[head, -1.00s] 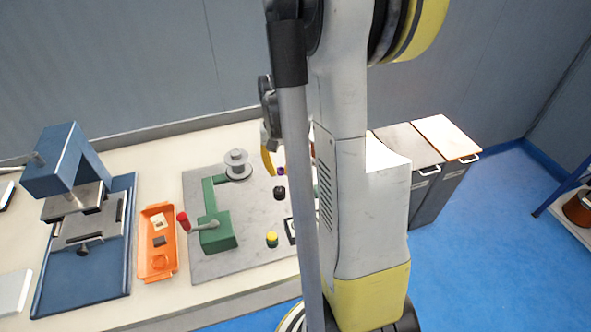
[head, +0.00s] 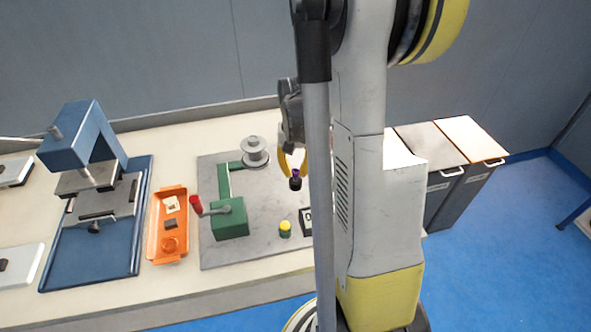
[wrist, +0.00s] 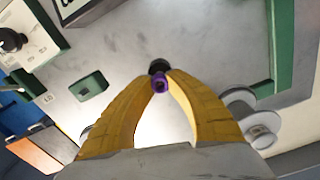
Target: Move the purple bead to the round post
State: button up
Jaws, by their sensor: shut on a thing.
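The purple bead (head: 295,173) is held between the yellow fingertips of my gripper (head: 292,163). In the wrist view the bead (wrist: 160,91) shows as a small purple ring with a dark hole, pinched at the fingertips (wrist: 160,77). A round black post (head: 295,185) stands on the grey plate just below the bead in the head view. Its black top (wrist: 158,65) shows just beyond the bead in the wrist view. I cannot tell whether the bead touches the post or is around it.
A green winder (head: 231,219) with a red-knobbed crank and a grey spool (head: 254,151) stand left of my gripper. A yellow-topped post (head: 285,228) and a dark-framed block (head: 306,221) are nearer the front. An orange tray (head: 153,225) lies left of the plate (head: 262,245).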

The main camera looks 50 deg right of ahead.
jog(key=shift+f, duration=0.25)
jog(key=shift+f+b, duration=0.75)
jog(key=shift+b, duration=0.1)
jog(key=shift+f, duration=0.15)
jog(key=o, duration=0.8)
notch_tip(320, 180, up, 12)
